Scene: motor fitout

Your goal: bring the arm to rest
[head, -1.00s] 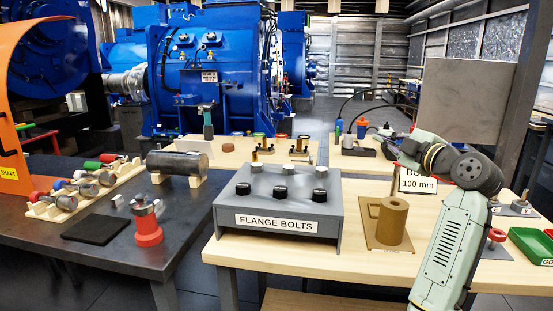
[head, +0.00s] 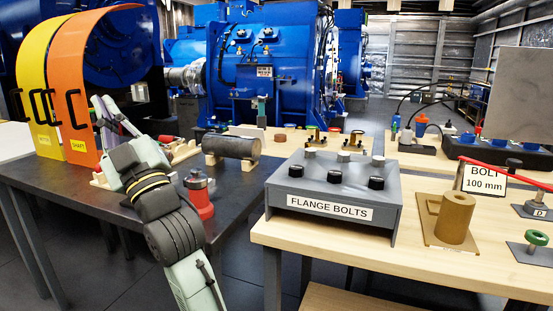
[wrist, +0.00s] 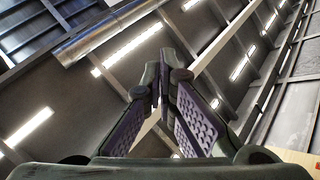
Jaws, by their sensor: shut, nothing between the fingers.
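My gripper (head: 103,101) is at the left of the head view, raised in front of the orange curved panel (head: 86,88), with its fingers pointing up. It also shows in the wrist view (wrist: 162,78), where the two fingers, with purple textured pads, come together at the tips with nothing held between them. My arm reaches up from the bottom of the head view and hides part of the dark table (head: 240,190).
The yellow panel (head: 36,90) and orange panel stand close behind my gripper. A red-based device (head: 199,196) stands just right of my arm, and a dark cylinder (head: 232,146) lies behind it. The grey FLANGE BOLTS box (head: 335,190) and a brass cylinder (head: 456,218) stand on the wooden table.

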